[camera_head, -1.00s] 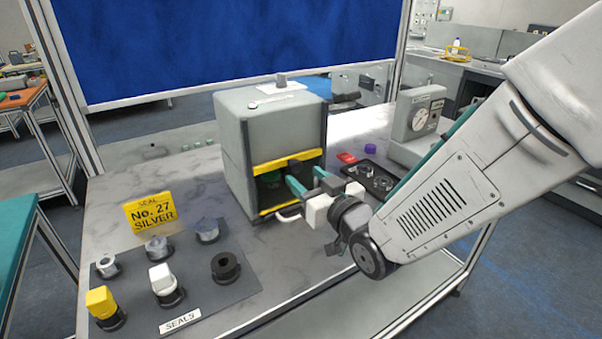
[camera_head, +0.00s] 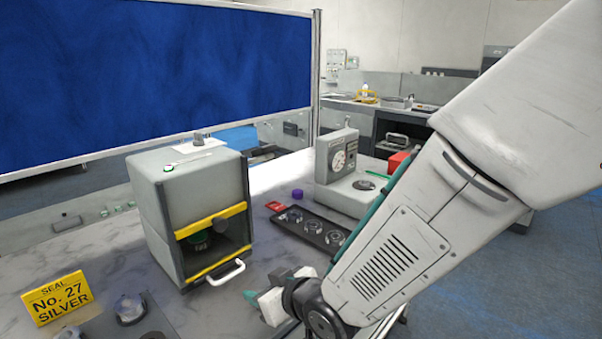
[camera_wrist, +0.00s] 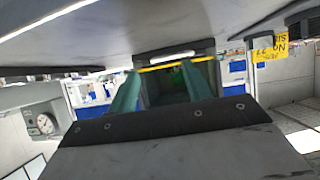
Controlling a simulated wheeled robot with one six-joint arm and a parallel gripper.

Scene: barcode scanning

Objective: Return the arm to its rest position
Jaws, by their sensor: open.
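My gripper (camera_head: 258,301) is in front of the grey box machine, low over the bench, and apart from the machine. In the wrist view its two green fingers (camera_wrist: 152,92) are spread, with nothing seen between them. The grey box machine (camera_head: 163,207) has an open front with yellow edges and a white handle (camera_head: 227,272). The wrist view is tilted and shows the machine's yellow-edged opening (camera_wrist: 178,66) beyond the fingers.
A black tray with round parts (camera_head: 311,228) lies right of the machine, near a dial device (camera_head: 337,160) and a purple cap (camera_head: 297,194). A yellow seal sign (camera_head: 57,298) stands front left beside the dark seals mat (camera_head: 112,324). Bare bench shows between mat and machine.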

